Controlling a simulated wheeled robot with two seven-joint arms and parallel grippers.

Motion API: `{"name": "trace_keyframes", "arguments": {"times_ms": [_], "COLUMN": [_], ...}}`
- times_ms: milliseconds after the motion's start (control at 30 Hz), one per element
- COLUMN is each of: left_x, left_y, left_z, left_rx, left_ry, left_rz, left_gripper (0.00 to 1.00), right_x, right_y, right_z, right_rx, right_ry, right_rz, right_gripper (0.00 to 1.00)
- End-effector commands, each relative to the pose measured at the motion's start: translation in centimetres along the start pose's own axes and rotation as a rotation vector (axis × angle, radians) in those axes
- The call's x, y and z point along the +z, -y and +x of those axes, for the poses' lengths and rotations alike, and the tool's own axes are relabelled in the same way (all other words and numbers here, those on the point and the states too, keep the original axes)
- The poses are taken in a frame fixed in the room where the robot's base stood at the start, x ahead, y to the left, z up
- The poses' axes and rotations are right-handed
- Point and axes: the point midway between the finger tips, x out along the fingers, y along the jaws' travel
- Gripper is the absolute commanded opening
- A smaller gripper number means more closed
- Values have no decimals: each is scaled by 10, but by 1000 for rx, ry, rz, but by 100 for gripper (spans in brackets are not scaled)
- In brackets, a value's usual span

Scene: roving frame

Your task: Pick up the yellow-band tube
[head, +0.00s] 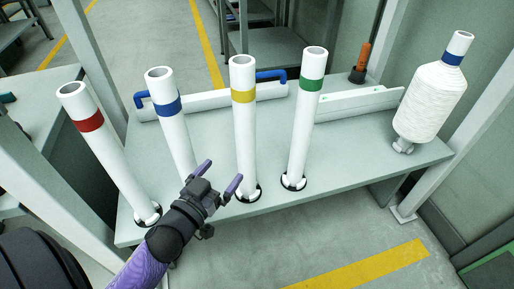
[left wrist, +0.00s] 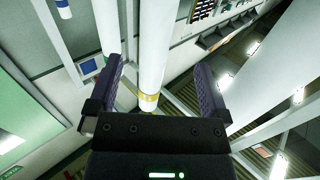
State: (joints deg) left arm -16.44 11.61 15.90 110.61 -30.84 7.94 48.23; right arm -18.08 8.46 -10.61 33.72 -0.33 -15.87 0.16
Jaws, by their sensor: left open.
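The yellow-band tube (head: 244,130) stands upright on a round black base on the grey bench in the head view. In the left wrist view the white yellow-band tube (left wrist: 151,50) shows between my two fingers, its yellow band just above the gripper body. My left gripper (head: 220,176) is open in front of the bench, with its fingers spread below the band's height in the picture. Its right finger overlaps the lower part of the tube. I cannot tell whether it touches. My right gripper is not in view.
A red-band tube (head: 107,150) and a blue-band tube (head: 172,125) stand to the left, a green-band tube (head: 303,125) to the right. A yarn-wound blue-band tube (head: 432,100) stands at the bench's right end. Low white rails (head: 205,101) lie behind. The bench (head: 345,155) is bare right of the green-band tube.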

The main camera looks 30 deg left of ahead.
Motion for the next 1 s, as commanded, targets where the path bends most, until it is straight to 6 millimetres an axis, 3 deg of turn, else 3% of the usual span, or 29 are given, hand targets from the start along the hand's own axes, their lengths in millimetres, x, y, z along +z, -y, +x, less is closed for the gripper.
{"name": "trace_keyframes", "arguments": {"times_ms": [67, 533, 800, 833, 1000], "left_x": [13, 16, 12, 12, 12], "left_y": [0, -4, -4, -4, -4], "left_z": [5, 91, 99, 99, 99], "left_rx": [1, 2, 0, 0, 0], "left_ry": [8, 8, 8, 8, 8], "left_rz": [1, 4, 0, 0, 0], "left_gripper": [100, 100, 100, 98, 62], "right_x": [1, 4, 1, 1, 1], "right_y": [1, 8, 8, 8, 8], "right_z": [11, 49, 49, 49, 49], "right_rx": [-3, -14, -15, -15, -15], "right_ry": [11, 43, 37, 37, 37], "right_rz": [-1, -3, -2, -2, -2], "right_gripper": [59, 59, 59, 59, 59]}}
